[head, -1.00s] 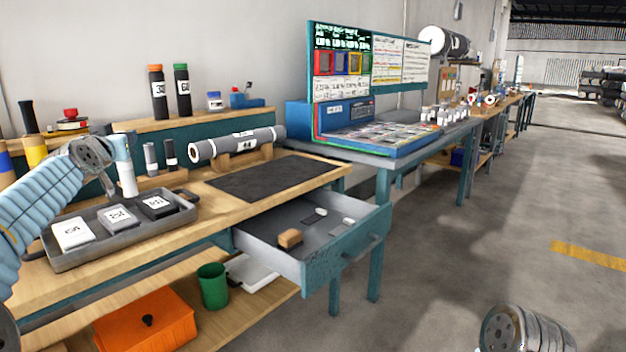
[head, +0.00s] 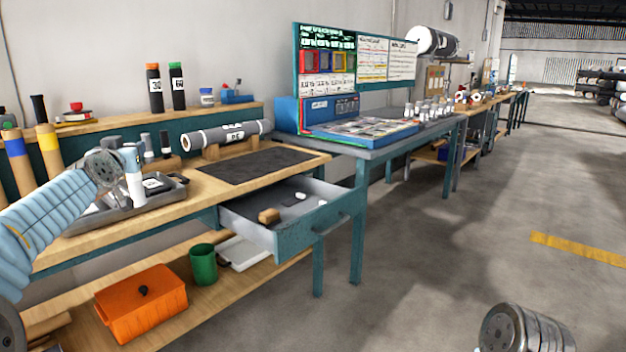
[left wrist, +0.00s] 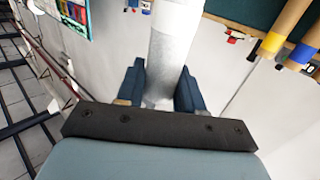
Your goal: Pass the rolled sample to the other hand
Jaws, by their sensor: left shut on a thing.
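The rolled sample (head: 134,182) is a pale, whitish-grey roll held upright in front of the workbench, over the tray in the head view. In the left wrist view the roll (left wrist: 176,45) runs up from between the dark blue fingers. My left gripper (left wrist: 160,92) is shut on it near one end. In the head view my left gripper (head: 131,158) is small and partly hidden by my wrist. Of my right arm only a round metal link shows at the bottom right of the head view. Its gripper is out of view.
A grey tray (head: 95,222) lies on the bench behind the roll. A larger grey roll (head: 226,137) rests on a wooden cradle. An open drawer (head: 298,235) sticks out from the bench. An orange box (head: 141,305) and green bin (head: 203,264) stand below. The floor at right is clear.

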